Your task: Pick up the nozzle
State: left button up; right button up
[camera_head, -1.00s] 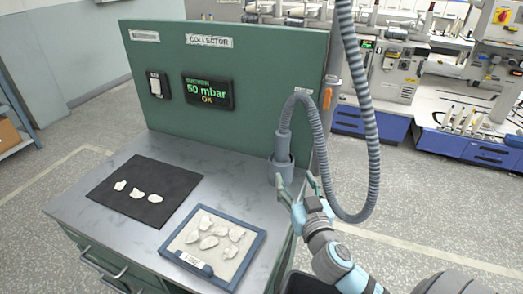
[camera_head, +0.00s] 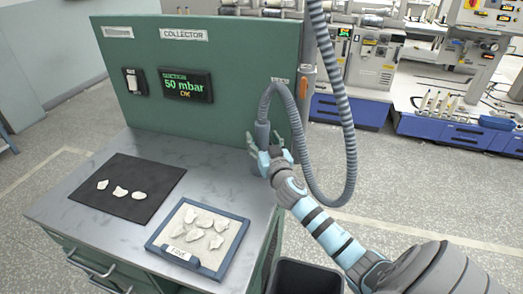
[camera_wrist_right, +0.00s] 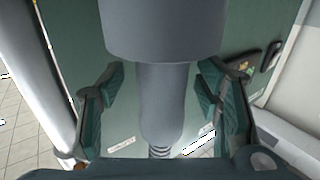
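The nozzle (camera_head: 262,133) is a grey piece at the end of a ribbed grey hose (camera_head: 347,120), upright beside the green collector panel. My right gripper (camera_head: 262,152) is at the nozzle and hides its lower part in the head view. In the right wrist view the nozzle (camera_wrist_right: 161,100) stands between the two green fingers, with a gap visible on each side. The right gripper (camera_wrist_right: 158,95) is open around it. A wider grey cylinder (camera_wrist_right: 160,30) shows at the nozzle's end there. My left gripper is not in view.
A black mat (camera_head: 125,212) with three white scraps and a blue-rimmed tray (camera_head: 160,240) with several scraps lie on the grey bench. The green collector panel (camera_head: 230,95) stands behind, its display reading 50 mbar. A dark bin (camera_head: 305,278) is on the floor in front.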

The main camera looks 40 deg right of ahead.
jog(key=c, duration=1.3)
jog(key=shift+r, duration=0.1)
